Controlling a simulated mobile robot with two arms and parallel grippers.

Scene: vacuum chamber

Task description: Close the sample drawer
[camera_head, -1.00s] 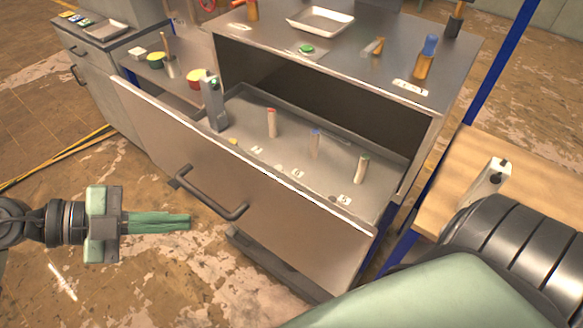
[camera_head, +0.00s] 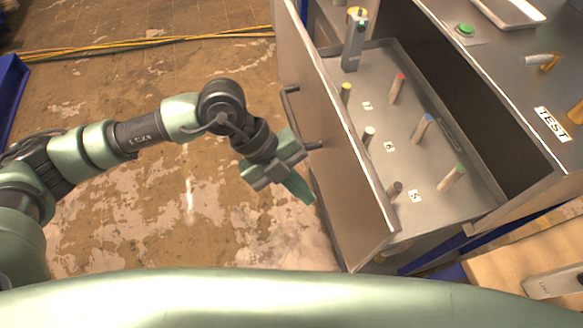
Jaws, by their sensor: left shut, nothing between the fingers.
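The sample drawer (camera_head: 345,215) is pulled out of the metal cabinet (camera_head: 480,75). Its front panel faces left, with a dark bar handle (camera_head: 314,146) on it. Inside the drawer stand several vials with coloured caps, among them a red-capped one (camera_head: 397,88), a blue-capped one (camera_head: 421,128) and a green-capped one (camera_head: 451,177). Numbered labels lie between them. My left gripper (camera_head: 302,190) is shut and empty, in front of the drawer panel, close to the handle. I cannot tell whether it touches the panel. My right gripper is not in view.
A grey upright device (camera_head: 354,45) stands at the drawer's far end. The cabinet top holds a green button (camera_head: 464,30), a metal tray (camera_head: 510,10) and a TEST label (camera_head: 552,124). A wooden table (camera_head: 500,270) is at lower right. The floor left of the drawer is open.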

